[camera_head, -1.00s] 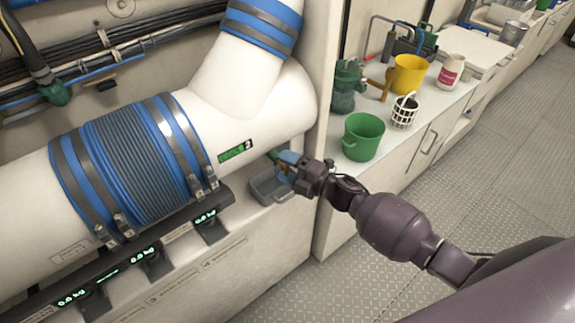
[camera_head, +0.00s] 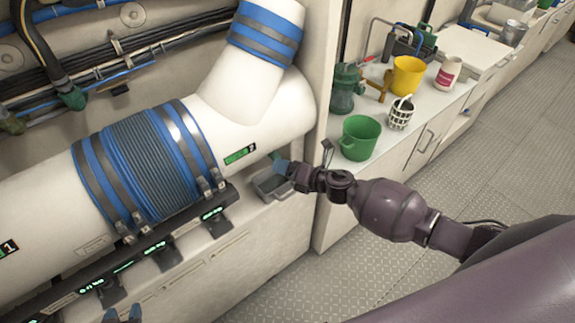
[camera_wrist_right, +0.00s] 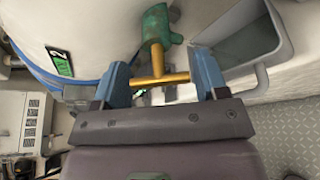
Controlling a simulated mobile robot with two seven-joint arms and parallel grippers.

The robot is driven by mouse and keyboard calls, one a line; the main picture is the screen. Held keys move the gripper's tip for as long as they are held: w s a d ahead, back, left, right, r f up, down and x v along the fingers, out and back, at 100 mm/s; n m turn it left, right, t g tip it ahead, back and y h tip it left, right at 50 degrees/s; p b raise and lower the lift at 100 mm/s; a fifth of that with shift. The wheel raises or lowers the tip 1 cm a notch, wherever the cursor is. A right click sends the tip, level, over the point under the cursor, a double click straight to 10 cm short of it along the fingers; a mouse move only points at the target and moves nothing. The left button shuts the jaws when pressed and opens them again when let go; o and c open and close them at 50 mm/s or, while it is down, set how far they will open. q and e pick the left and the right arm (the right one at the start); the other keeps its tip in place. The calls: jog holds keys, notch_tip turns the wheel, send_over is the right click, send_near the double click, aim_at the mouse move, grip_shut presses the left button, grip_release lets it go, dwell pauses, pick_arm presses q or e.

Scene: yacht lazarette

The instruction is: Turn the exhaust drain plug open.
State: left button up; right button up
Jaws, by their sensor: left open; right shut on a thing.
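The exhaust drain plug shows in the right wrist view as a green body (camera_wrist_right: 158,24) with a brass T-handle (camera_wrist_right: 157,66), under the white exhaust pipe (camera_head: 262,112). The handle's crossbar lies across the picture between the blue fingers of my right gripper (camera_wrist_right: 162,72), which is shut on it. In the head view that gripper (camera_head: 282,168) is at the pipe's lower right end and mostly hides the plug; a bit of green shows beside it. My left gripper (camera_head: 122,315) is open and empty, only its blue fingertips showing at the bottom left edge.
A grey tray (camera_head: 262,190) sits just below the plug, close to my right gripper. Lit scale displays (camera_head: 160,247) run below the pipe. A counter to the right holds a green bucket (camera_head: 360,137), a yellow bucket (camera_head: 408,75) and a white basket (camera_head: 400,113). The floor is clear.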

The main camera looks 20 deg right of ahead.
dwell(0.5)
jog(key=o, duration=0.9)
jog(key=shift+s+d, duration=0.1)
jog(key=v, duration=1)
jog(key=shift+s+r, duration=0.2)
jog(key=shift+s, duration=0.1)
